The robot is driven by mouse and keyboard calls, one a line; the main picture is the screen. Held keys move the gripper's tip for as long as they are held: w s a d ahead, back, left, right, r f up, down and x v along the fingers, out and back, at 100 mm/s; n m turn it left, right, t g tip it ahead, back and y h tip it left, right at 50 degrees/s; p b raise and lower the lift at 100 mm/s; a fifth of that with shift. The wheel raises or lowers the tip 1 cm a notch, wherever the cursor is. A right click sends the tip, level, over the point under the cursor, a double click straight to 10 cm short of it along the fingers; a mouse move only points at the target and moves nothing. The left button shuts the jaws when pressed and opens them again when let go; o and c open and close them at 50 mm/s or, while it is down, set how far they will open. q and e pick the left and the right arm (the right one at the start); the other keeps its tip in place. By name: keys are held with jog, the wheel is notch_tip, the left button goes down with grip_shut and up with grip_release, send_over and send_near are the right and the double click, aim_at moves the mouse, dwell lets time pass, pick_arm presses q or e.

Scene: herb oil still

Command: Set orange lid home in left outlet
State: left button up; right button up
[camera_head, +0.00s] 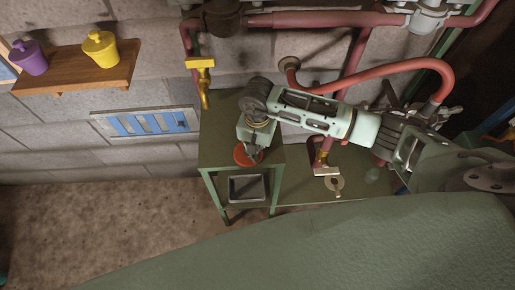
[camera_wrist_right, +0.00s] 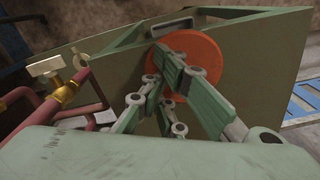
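The orange lid (camera_head: 242,158) is a flat round disc at the green stand's front part, directly below my right gripper (camera_head: 250,148). In the right wrist view the orange lid (camera_wrist_right: 207,50) shows behind the fingers of my right gripper (camera_wrist_right: 158,68), against the green surface. The fingers overlap the disc, and I cannot tell whether they grip it or only hover over it. A brass tap (camera_head: 203,85) hangs on a red pipe at the stand's left back. I cannot make out the left outlet's opening. My left gripper is not in view.
A grey tray (camera_head: 233,189) sits low in the green stand (camera_head: 215,150). A second brass valve (camera_head: 326,170) is on the right. A wooden shelf (camera_head: 75,72) holds a purple pot (camera_head: 30,60) and a yellow pot (camera_head: 102,50). A blue slatted panel (camera_head: 150,122) is left of the stand.

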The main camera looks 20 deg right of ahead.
jog(key=o, duration=1.9)
jog(key=shift+f, duration=0.15)
